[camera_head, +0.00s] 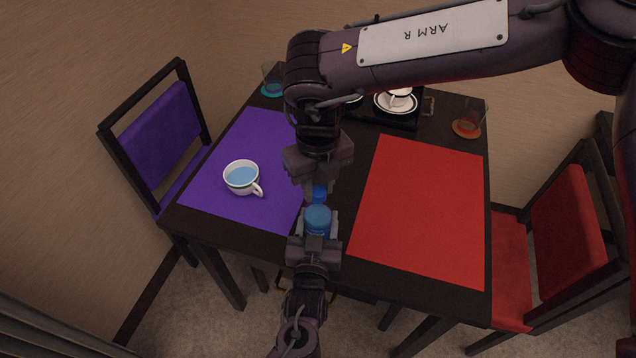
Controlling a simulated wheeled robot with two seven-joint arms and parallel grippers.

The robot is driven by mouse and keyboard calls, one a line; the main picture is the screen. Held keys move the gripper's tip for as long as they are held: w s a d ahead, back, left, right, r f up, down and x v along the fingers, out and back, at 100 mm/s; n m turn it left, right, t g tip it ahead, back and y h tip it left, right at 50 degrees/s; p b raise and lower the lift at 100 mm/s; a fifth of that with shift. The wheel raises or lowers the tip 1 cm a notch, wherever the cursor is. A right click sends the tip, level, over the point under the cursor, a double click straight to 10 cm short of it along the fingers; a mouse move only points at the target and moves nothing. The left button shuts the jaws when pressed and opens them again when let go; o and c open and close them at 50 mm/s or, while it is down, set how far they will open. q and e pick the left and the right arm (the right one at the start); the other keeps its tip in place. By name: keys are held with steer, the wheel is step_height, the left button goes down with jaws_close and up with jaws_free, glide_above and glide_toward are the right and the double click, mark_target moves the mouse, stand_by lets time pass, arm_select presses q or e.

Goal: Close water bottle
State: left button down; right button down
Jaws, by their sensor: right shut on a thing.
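The blue water bottle (317,217) shows from above near the front edge of the table, between the two placemats. My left gripper (318,228) comes in from the bottom with its fingers closed on both sides of the bottle. My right gripper (319,186) reaches down from above, just behind the bottle, shut on a small dark blue piece that looks like the bottle cap (319,194). The cap is partly hidden by the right gripper. In this view it lies just above the bottle's top; I cannot tell whether they touch.
A cup of blue liquid (242,178) stands on the purple placemat (270,140). The red placemat (420,210) is bare. A black tray (385,122) with white cups and saucers and two glasses on coasters are at the back. Chairs stand on both sides.

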steer(key=m, duration=0.5)
steer(key=c, duration=1.1)
jaws_free()
steer(key=shift+o, duration=0.2)
step_height(320, 180, up, 12)
arm_select(q)
steer(key=shift+c, duration=2.4)
jaws_free()
